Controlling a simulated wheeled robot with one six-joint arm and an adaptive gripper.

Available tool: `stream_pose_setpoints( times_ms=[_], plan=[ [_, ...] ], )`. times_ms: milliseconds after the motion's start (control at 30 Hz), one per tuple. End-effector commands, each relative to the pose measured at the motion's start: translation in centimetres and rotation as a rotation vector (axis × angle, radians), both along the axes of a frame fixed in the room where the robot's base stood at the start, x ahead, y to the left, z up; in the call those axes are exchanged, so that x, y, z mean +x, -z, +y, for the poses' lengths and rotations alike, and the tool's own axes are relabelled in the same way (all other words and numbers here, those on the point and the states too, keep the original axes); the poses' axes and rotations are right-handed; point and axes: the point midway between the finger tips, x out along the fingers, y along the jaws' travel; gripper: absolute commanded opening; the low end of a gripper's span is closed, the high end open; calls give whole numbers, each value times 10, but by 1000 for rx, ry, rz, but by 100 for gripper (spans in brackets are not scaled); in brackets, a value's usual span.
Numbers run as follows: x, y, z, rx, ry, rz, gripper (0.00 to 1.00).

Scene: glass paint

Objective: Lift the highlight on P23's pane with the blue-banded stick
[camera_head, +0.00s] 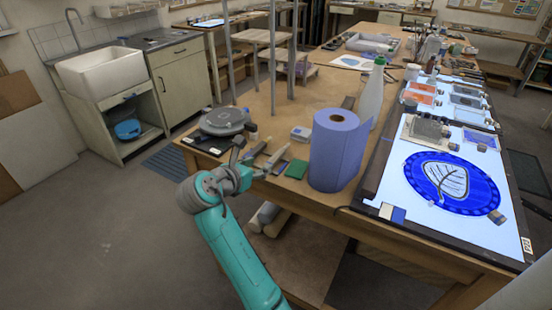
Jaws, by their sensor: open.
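The pane (478,188) lies on the lit light table (472,231) at the right. It is round, with a deep blue border and a pale leaf with dark veins in the middle. A small tag (527,245) is on the light table's front right corner; its text is too small to read surely. My gripper (246,157) is open at the near left edge of the wooden table, far to the left of the pane. Slim tools (277,157) lie close beside it. I cannot make out a blue band on any stick.
A green square (296,169) and a round grey turntable (222,122) are near my gripper. Upright metal posts (272,55) rise behind. Small blocks (496,217) sit around the pane.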

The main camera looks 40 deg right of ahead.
Motion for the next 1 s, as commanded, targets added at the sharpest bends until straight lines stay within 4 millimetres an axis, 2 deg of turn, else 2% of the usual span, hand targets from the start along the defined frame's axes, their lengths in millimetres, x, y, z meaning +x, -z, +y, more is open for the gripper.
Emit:
stream_pose_setpoints(
  times_ms=[167,400,633,1000],
  plan=[
    [4,4,-14,-2,6,8,52],
    [15,17,-44,-2,6,5,52],
    [20,22,-56,-1,3,5,52],
    [35,36,-95,-1,3,5,52]
  ],
)
